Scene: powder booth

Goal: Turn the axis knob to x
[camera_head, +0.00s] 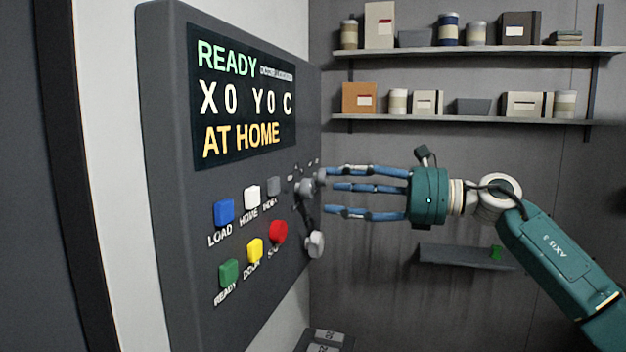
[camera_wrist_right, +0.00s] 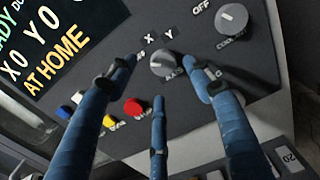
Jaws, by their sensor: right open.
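The axis knob (camera_wrist_right: 164,63) is a round grey dial on the dark control panel (camera_head: 165,190), with the letters X and Y printed beside it. It has a pale pointer mark, but I cannot tell exactly which letter it points to. In the head view the knob (camera_head: 304,188) is seen nearly edge-on. My right gripper (camera_head: 324,190) has three blue fingers, open and reaching left toward the panel. In the right wrist view the fingers (camera_wrist_right: 160,76) spread around the knob, two above and one below; contact is not clear. My left gripper is out of view.
A second grey knob (camera_wrist_right: 232,17) marked OFF sits close to the right fingertip. Coloured buttons, including a red one (camera_head: 278,232), lie left of the knob. The screen (camera_head: 240,150) reads X0 Y0 C. Shelves (camera_head: 480,51) hang on the back wall.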

